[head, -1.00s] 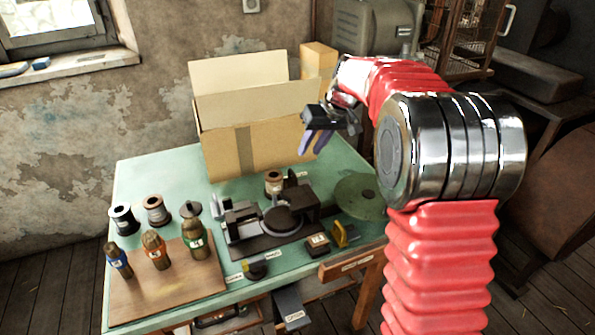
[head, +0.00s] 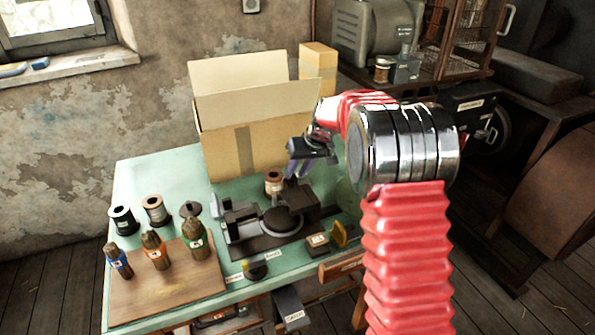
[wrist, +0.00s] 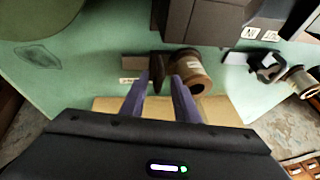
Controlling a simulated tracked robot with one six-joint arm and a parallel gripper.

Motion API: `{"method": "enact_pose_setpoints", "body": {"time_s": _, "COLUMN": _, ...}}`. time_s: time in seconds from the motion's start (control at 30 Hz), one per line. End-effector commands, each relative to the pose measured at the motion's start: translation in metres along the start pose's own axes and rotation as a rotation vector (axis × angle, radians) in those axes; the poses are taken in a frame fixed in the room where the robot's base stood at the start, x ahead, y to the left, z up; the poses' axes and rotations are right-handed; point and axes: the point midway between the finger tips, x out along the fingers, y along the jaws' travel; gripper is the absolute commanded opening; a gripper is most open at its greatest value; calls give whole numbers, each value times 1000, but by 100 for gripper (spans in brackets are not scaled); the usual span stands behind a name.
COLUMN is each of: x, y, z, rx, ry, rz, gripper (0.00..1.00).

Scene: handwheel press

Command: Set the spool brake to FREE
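A brown spool (head: 273,182) stands at the back of the green table, behind the black press. In the wrist view the spool (wrist: 190,74) sits beside a dark upright piece (wrist: 157,68) and a dark bar (wrist: 135,61), which look like the spool brake. A small pale label lies by the bar, too small to read. My gripper (head: 298,170) is above the table just right of the spool, fingers pointing down. In the wrist view my gripper (wrist: 160,82) is open, with the dark piece seen between its fingertips; contact cannot be told. The brake's setting cannot be read.
The black press (head: 280,222) stands close in front of the spool. An open cardboard box (head: 245,145) is close behind. Bottles stand on a wooden board (head: 165,285) at left, near other spools (head: 122,218). A yellow-handled part (head: 339,234) is at the front right.

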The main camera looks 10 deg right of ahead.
Motion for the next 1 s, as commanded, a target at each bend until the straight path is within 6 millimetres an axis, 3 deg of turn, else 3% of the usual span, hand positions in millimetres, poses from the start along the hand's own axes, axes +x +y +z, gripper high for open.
{"method": "enact_pose_setpoints", "body": {"time_s": 0.23, "x": 0, "y": 0, "z": 0, "rx": 0, "ry": 0, "rz": 0, "gripper": 28}}
{"method": "enact_pose_setpoints", "body": {"time_s": 0.63, "x": 0, "y": 0, "z": 0, "rx": 0, "ry": 0, "rz": 0, "gripper": 0}}
{"method": "enact_pose_setpoints", "body": {"time_s": 1.0, "x": 0, "y": -1, "z": 0, "rx": 0, "ry": 0, "rz": -1, "gripper": 0}}
